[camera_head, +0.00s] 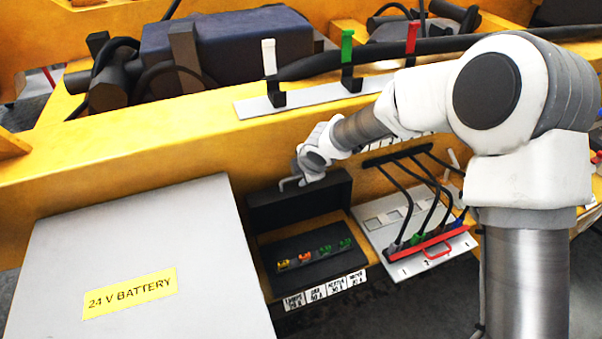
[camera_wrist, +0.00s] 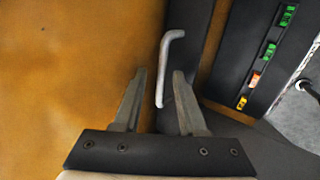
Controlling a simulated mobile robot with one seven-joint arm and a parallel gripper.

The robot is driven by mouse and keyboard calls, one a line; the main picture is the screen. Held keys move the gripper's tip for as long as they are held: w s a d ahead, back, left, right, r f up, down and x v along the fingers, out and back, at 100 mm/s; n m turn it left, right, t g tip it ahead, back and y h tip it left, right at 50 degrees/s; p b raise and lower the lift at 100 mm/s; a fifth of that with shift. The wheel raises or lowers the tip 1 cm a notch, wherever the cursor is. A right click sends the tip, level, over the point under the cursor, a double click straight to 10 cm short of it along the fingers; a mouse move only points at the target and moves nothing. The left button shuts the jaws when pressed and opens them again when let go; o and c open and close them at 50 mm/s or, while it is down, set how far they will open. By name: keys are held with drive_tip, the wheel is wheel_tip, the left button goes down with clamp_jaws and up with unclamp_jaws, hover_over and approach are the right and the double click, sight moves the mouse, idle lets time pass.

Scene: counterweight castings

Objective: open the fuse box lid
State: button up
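The black fuse box lid (camera_head: 300,203) stands raised at the back of the fuse box in the head view, with the fuses uncovered. Its grey bar handle (camera_head: 290,183) is near its top left edge. In the wrist view the bent handle (camera_wrist: 165,62) reaches down between my fingers, with a gap visible on each side. My gripper (camera_wrist: 158,72) is open; in the head view it is at the lid's upper edge (camera_head: 300,172). The fuse panel (camera_head: 318,268) holds yellow, orange and green fuses, also seen in the wrist view (camera_wrist: 237,75).
A grey 24 V battery box (camera_head: 140,245) stands to the left. A white panel (camera_head: 385,208) with black cables and a red bar (camera_head: 432,243) is to the right. A yellow beam (camera_head: 130,155) runs behind, with white, green and red levers above.

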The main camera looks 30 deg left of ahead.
drive_tip(key=shift+d, duration=0.1)
drive_tip(key=p+v, duration=0.2)
drive_tip(key=v, duration=1.5)
drive_tip(key=shift+s, duration=0.15)
drive_tip(key=shift+r, duration=0.15)
